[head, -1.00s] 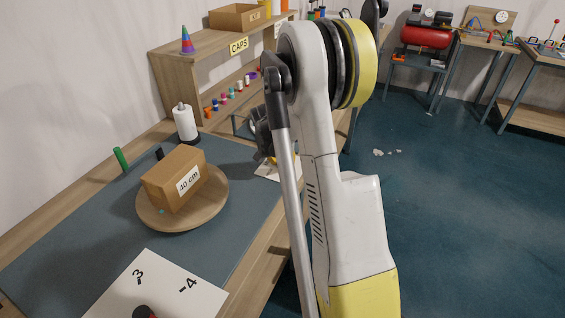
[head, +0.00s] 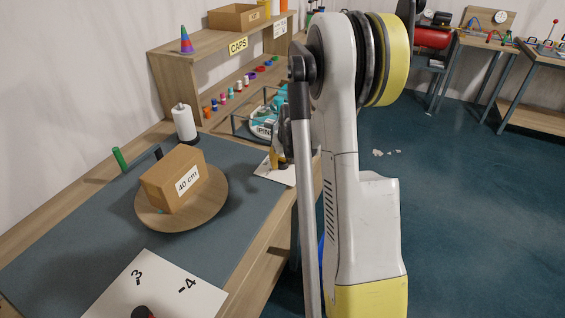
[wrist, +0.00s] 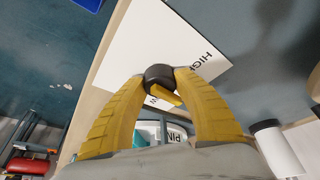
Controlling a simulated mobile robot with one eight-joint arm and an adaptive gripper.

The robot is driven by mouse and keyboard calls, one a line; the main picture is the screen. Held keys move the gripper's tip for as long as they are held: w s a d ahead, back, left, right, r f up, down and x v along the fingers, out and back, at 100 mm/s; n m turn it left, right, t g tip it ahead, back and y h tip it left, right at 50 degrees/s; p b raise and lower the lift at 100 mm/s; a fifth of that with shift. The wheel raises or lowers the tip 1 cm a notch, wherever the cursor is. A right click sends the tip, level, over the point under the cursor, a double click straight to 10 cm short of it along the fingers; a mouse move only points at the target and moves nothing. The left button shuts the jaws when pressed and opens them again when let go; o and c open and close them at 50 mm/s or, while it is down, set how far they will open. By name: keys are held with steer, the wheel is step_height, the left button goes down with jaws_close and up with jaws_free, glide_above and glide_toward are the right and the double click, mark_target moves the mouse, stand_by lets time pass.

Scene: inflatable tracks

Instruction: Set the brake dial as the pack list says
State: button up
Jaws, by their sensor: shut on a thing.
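The brake dial (wrist: 158,72) is a dark round knob with a yellow pointer, on a white card (wrist: 150,45). The pointer aims to the lower right in the wrist view. In the head view the white card (head: 272,174) lies at the bench's right edge, and my arm hides part of it and the dial. The pack list is not readable in these frames.
A cardboard box (head: 183,181) marked "40 cm" sits on a round wooden turntable (head: 150,215). A white card (head: 205,299) with "-3" and "-4" lies in front. A white roll (head: 184,122) stands behind. A teal-and-white bin marked "PIN" (head: 262,131) is beyond the dial.

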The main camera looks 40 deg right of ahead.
steer(key=shift+n, duration=0.4)
steer(key=o, duration=1.2)
steer(key=v, duration=1.2)
steer(key=shift+d, duration=0.1)
